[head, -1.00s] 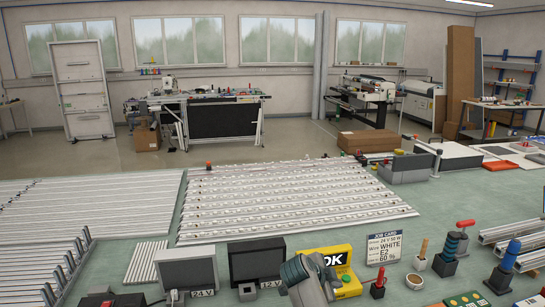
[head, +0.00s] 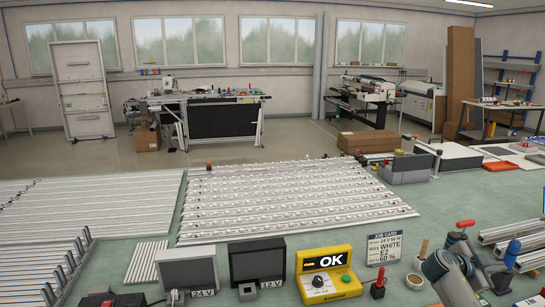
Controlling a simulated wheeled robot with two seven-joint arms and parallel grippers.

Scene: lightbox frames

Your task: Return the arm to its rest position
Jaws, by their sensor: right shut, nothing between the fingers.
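My right arm, grey with teal joint bands, comes in at the lower right of the head view. The part of my right gripper (head: 458,278) that shows is over the right end of the bench, among the upright-handled tools. Its fingers are hard to make out; it is shut and carries nothing that I can see. It partly hides a dark-handled tool and a green board (head: 503,300) behind it. My left gripper is not in view.
A yellow tester (head: 323,285) with a lit OK display, a job card (head: 384,248), a red-handled tool (head: 378,284), a small cup (head: 415,281) and a blue-handled tool (head: 511,252) stand nearby. Two power supply boxes (head: 187,268) (head: 257,262) stand to the left. LED strips (head: 295,200) lie behind.

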